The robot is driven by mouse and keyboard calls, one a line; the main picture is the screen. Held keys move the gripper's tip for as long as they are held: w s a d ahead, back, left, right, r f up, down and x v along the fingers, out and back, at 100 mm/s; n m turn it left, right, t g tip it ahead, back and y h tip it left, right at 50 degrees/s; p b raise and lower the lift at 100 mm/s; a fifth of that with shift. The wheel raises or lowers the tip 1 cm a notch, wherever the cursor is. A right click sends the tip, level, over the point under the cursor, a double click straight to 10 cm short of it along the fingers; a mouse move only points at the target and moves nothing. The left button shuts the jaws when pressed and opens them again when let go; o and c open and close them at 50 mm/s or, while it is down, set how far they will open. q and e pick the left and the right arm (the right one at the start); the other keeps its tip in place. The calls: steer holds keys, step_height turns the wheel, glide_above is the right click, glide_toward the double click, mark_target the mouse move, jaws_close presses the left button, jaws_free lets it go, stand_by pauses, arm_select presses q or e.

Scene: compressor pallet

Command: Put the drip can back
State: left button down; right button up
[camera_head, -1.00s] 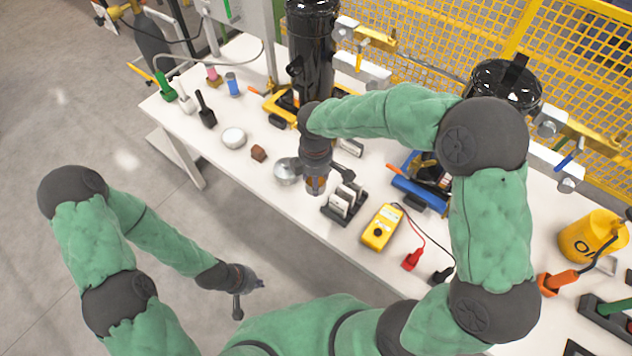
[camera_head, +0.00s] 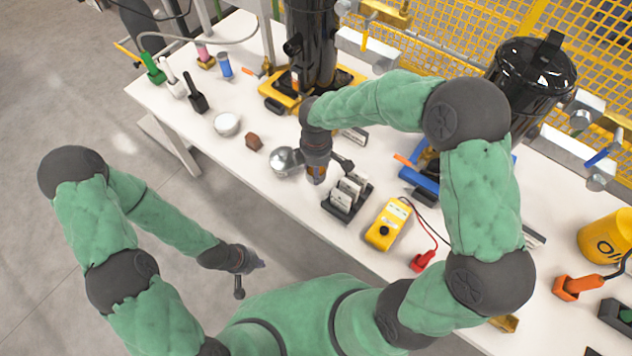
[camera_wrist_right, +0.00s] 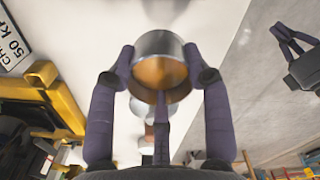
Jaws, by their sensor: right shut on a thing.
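The drip can (camera_wrist_right: 160,72) is a round metal can with an amber inside, seen end-on in the right wrist view. My left gripper (camera_head: 256,262) is over the floor in front of the table. It looks open and empty in the right wrist view (camera_wrist_right: 294,42).
A silver round thing (camera_head: 286,162) appears close left of my right gripper. A card holder (camera_head: 348,197) and yellow meter (camera_head: 388,224) lie to the right. A brown block (camera_head: 253,142) and white bowl (camera_head: 227,124) lie left. Black compressor cylinders (camera_head: 311,50) stand behind.

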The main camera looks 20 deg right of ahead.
step_height(320, 180, down, 6)
steer(key=shift+f+b, duration=0.25)
steer(key=shift+b, duration=0.85)
steer(key=shift+f, duration=0.15)
steer(key=o, duration=1.2)
steer(key=shift+o, duration=0.2)
step_height(320, 180, up, 12)
steer(key=p, duration=0.5)
